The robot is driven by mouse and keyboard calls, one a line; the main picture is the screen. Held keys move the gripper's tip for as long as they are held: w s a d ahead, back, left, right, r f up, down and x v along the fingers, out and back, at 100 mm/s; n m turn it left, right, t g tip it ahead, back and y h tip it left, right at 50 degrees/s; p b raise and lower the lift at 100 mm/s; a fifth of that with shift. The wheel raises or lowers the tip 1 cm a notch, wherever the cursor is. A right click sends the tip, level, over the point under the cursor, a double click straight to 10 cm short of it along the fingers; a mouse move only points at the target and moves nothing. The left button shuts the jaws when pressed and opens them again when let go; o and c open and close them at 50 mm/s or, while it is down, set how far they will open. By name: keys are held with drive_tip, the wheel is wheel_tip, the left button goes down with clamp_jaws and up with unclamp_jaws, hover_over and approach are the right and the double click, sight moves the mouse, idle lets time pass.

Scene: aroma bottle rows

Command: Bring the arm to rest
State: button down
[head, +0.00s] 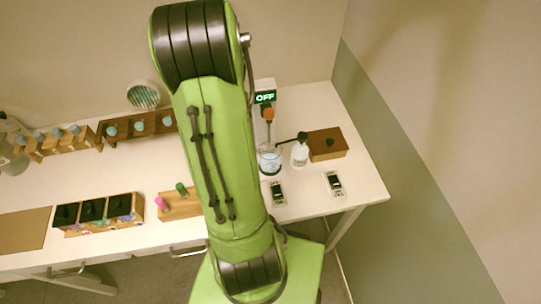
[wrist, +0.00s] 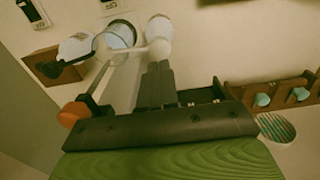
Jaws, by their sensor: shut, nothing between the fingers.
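My gripper (wrist: 157,72) shows in the wrist view with its two dark fingers together and nothing between them. In the head view my green arm stretches over the table (head: 90,172), and the gripper itself is hidden. The fingertips appear near a white device with a glass beaker (head: 270,160) and a white bottle (head: 300,153). In the wrist view the beaker (wrist: 120,34) lies just left of the fingertips. I cannot tell how far apart they are in depth.
The device has a green OFF display (head: 265,97) and an orange part (head: 268,115). A brown box (head: 327,144) stands right of it. Bottle racks (head: 139,127) line the back left. A black-compartment box (head: 98,211) and a wooden holder (head: 178,205) stand in front.

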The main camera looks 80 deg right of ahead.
wheel_tip(320, 180, up, 2)
drive_tip(key=shift+r+p, duration=0.25)
drive_tip(key=shift+p, duration=0.35)
drive_tip(key=w+a+r+n+t+h+b, duration=0.1)
drive_tip(key=w+a+r+n+b, duration=0.2)
drive_tip(key=a, duration=0.4)
drive_tip(key=w+a+r+n+t, duration=0.1)
drive_tip(key=w+a+r+n, duration=0.15)
drive_tip(key=w+a, duration=0.3)
drive_tip(key=s+a+r+n+t+b, duration=0.1)
drive_tip(key=s+a+n+b, duration=0.1)
drive_tip(key=a, duration=0.7)
drive_tip(key=s+a+r+n+t+y+b, duration=0.1)
drive_tip(key=s+a+n, duration=0.4)
drive_tip(key=a, duration=0.5)
drive_tip(key=shift+a+t+b, duration=0.15)
drive_tip(key=shift+t+b, duration=0.35)
drive_tip(key=shift+t, duration=0.3)
